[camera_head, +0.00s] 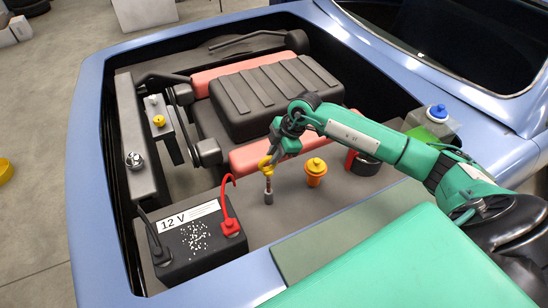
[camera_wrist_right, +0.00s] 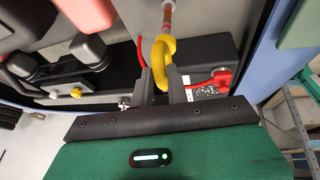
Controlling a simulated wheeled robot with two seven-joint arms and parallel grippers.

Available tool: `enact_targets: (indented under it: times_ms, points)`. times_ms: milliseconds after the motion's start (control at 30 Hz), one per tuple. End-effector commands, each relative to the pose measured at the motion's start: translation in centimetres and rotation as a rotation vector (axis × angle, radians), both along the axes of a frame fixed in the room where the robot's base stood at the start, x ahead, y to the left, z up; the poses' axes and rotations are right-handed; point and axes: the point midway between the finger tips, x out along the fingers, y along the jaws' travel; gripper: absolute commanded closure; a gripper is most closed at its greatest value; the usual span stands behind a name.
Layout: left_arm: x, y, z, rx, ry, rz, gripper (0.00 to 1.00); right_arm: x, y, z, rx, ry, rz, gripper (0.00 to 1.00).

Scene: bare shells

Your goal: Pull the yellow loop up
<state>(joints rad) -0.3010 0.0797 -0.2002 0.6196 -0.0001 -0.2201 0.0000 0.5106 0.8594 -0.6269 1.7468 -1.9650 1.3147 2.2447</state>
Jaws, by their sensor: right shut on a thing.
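The yellow loop (camera_head: 265,164) stands above a grey tube (camera_head: 268,197) on the dark deck at the front of the engine bay. A short reddish-brown shaft (camera_head: 268,182) shows between the loop and the tube. My right gripper (camera_head: 274,150) is shut on the loop from above. In the right wrist view, the loop (camera_wrist_right: 160,62) sits between the two fingers of my right gripper (camera_wrist_right: 161,84), and the reddish shaft (camera_wrist_right: 168,14) runs away from it. My left gripper is not in view.
A black 12 V battery (camera_head: 175,262) with a red cable (camera_head: 226,200) stands left of the tube. An orange cap (camera_head: 316,166) stands close on its right. A dark ribbed engine cover (camera_head: 265,95) lies behind. A blue cap (camera_head: 437,112) is at the right.

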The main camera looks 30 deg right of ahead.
Motion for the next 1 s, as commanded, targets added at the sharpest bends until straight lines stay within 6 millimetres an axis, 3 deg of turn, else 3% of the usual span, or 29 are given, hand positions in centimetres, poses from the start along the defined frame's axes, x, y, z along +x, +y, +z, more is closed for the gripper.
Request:
enact_targets:
  times_ms: [267,300,400,767,1000]
  points:
    - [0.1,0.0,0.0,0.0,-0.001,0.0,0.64,0.3,0.0,0.8,0.005,-0.012,-0.004,1.0]
    - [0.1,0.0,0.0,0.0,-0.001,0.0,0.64,0.3,0.0,0.8,0.004,-0.012,-0.003,0.78]
    - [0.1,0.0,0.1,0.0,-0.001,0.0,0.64,0.3,0.0,0.7,0.004,-0.01,-0.002,0.63]
    - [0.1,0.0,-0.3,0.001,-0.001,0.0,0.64,0.1,-0.3,0.9,0.001,-0.007,-0.001,0.63]
    - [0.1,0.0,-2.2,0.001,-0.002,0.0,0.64,-0.8,-1.9,4.7,-0.001,-0.012,-0.002,0.63]
